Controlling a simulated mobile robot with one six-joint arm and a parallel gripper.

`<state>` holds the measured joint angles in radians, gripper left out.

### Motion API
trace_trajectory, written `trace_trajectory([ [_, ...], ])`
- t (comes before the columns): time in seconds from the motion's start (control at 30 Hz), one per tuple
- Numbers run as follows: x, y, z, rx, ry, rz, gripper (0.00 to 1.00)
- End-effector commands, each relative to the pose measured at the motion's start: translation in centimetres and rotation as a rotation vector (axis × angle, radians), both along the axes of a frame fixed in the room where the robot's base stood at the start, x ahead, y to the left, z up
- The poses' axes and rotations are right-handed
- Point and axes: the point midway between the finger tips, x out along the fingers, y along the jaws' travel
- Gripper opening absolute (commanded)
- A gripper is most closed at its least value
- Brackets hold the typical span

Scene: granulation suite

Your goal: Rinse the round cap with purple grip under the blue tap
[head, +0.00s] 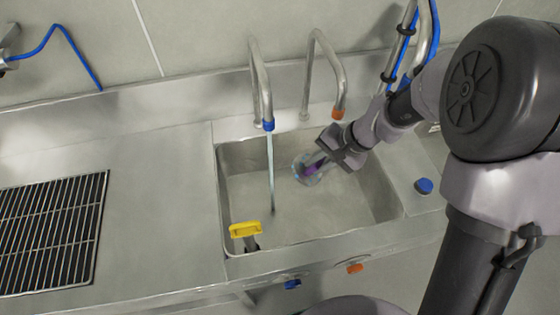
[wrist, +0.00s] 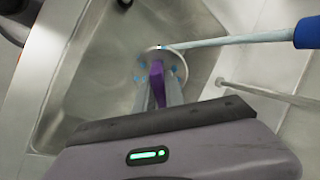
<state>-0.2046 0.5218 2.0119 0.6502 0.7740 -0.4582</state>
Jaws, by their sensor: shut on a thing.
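My gripper (head: 318,163) is shut on the purple grip of the round cap (head: 301,174) and holds it over the sink basin (head: 330,210). The cap looks clear and disc-like, with small light-blue marks on it; it also shows in the wrist view (wrist: 178,60). The blue tap (head: 268,126) is running, and a thin water stream (head: 272,175) falls to the basin floor. In the head view the cap is to the right of the stream, apart from it. In the wrist view the stream (wrist: 215,42) from the blue tap (wrist: 308,33) overlaps the cap's rim; contact is unclear.
An orange-tipped tap (head: 338,114) stands right of the blue one. A yellow-topped object (head: 245,229) is at the basin's front left corner. A blue knob (head: 292,284) and an orange knob (head: 355,268) are on the front. A dark rack (head: 50,235) lies left; bare counter separates it from the basin.

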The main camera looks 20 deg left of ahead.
Motion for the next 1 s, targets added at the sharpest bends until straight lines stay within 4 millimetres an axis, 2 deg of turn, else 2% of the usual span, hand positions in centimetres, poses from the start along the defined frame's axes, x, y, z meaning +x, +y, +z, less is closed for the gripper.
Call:
trace_trajectory([
  [0.23, 0.0, -0.2, 0.3, 0.001, -0.001, -0.001, 0.00],
  [0.7, -0.2, -4.8, 4.0, 0.001, -0.001, -0.001, 0.00],
  [1.0, -0.2, -5.0, 4.0, 0.000, 0.000, 0.000, 0.00],
])
